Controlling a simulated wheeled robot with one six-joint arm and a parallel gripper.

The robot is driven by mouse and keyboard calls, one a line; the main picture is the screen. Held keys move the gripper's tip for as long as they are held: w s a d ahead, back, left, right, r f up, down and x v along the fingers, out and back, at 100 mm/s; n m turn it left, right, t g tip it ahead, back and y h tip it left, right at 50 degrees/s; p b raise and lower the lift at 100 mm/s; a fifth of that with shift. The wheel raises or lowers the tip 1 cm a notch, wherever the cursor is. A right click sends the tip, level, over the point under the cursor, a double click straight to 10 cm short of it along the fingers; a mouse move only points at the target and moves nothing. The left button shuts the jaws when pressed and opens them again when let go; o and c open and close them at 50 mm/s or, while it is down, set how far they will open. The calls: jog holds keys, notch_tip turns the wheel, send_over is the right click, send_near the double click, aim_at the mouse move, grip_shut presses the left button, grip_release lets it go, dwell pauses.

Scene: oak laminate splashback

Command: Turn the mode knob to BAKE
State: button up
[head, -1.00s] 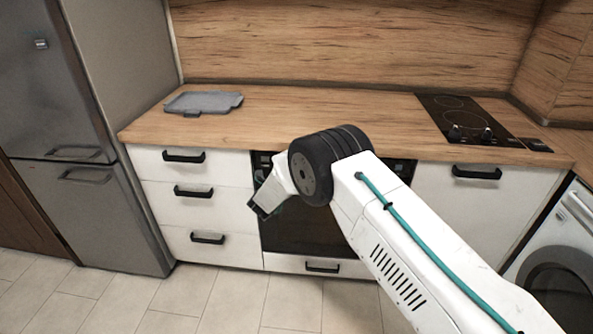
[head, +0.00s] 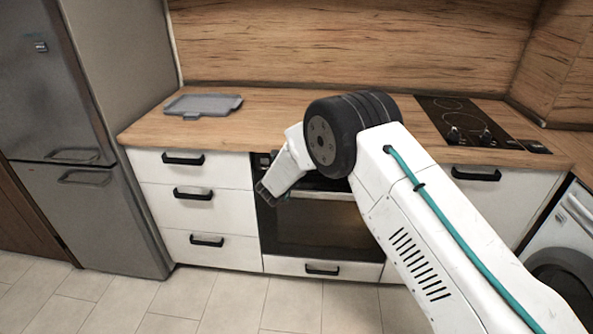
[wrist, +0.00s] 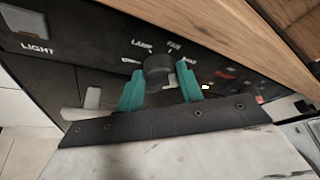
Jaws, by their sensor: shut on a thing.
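The mode knob (wrist: 158,71) is a dark round knob on the black oven control panel (wrist: 60,45). In the wrist view the teal fingers of my gripper (wrist: 160,82) are on its left and right sides, shut on it. White labels LAMP and FAN show above the knob, and a part-hidden label lies to its left. I cannot read BAKE, nor tell which way the knob points. In the head view my gripper (head: 266,192) is at the upper left of the oven (head: 320,228), and the arm hides much of the panel.
A panel part marked LIGHT (wrist: 37,48) lies left of the knob. The wooden worktop edge (wrist: 215,35) runs close above the panel. The oven handle (head: 325,195) crosses below. White drawers (head: 195,198) are on the left, and a grey board (head: 203,104) lies on the worktop.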

jog(key=shift+m+y, duration=0.4)
jog(key=shift+m, duration=0.1)
dwell(0.3)
jog(key=o, duration=1)
jog(key=v, duration=0.8)
jog(key=shift+w, duration=0.1)
